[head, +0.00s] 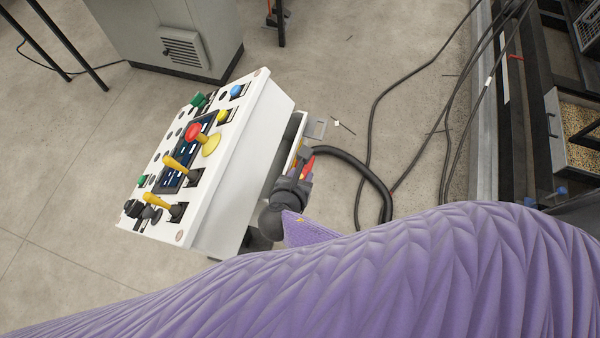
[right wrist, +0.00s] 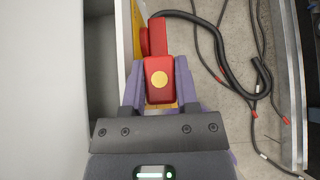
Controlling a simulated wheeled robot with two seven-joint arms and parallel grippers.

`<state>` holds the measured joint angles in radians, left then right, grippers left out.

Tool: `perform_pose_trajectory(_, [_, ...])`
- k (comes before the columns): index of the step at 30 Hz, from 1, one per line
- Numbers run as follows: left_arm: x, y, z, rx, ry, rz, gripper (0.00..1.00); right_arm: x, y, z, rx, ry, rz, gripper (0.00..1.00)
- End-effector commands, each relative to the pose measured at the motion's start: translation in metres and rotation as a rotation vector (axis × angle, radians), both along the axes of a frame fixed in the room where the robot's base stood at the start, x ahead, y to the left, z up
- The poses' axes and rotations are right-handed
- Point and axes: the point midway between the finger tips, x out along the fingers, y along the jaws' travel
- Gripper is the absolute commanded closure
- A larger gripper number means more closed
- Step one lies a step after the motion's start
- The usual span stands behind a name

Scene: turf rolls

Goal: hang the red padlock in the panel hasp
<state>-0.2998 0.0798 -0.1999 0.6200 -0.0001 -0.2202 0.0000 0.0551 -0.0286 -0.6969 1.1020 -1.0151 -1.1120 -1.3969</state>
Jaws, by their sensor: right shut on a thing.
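The red padlock (right wrist: 158,90) with a round yellow disc on its face is between the two fingers of my right gripper (right wrist: 160,92), which is shut on it. It also shows as a small red patch (head: 308,166) in the head view, at my right gripper (head: 304,172), beside the right side of the white control box. Just beyond the padlock in the wrist view is another red part (right wrist: 156,38), close against a yellow strip (right wrist: 137,35). I cannot clearly make out the hasp or whether the padlock touches it. My left gripper is not in view.
The white control box (head: 262,120) carries buttons, yellow levers and a red knob. A grey cabinet (head: 175,30) stands behind it. Black cables (head: 372,120) lie on the floor to the right. My purple-covered arm fills the foreground.

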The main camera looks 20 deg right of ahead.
Motion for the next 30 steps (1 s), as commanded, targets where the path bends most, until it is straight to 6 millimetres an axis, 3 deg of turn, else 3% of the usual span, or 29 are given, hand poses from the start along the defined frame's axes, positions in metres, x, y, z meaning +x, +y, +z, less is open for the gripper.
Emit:
perform_pose_trajectory(11, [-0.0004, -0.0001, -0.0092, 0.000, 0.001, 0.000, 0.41, 0.0053, 0.0035, -0.0062, 0.011, -0.012, -0.003, 1.00])
perform_pose_trajectory(12, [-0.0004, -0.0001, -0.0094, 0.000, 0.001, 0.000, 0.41, 0.0054, 0.0036, -0.0065, 0.011, -0.012, -0.003, 0.60])
perform_pose_trajectory(18, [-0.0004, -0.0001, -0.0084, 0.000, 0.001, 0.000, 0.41, 0.0055, 0.0036, -0.0053, 0.012, -0.013, -0.004, 0.21])
perform_pose_trajectory(30, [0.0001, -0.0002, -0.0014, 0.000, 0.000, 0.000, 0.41, 0.0062, 0.0005, 0.0004, 0.011, -0.013, -0.005, 0.21])
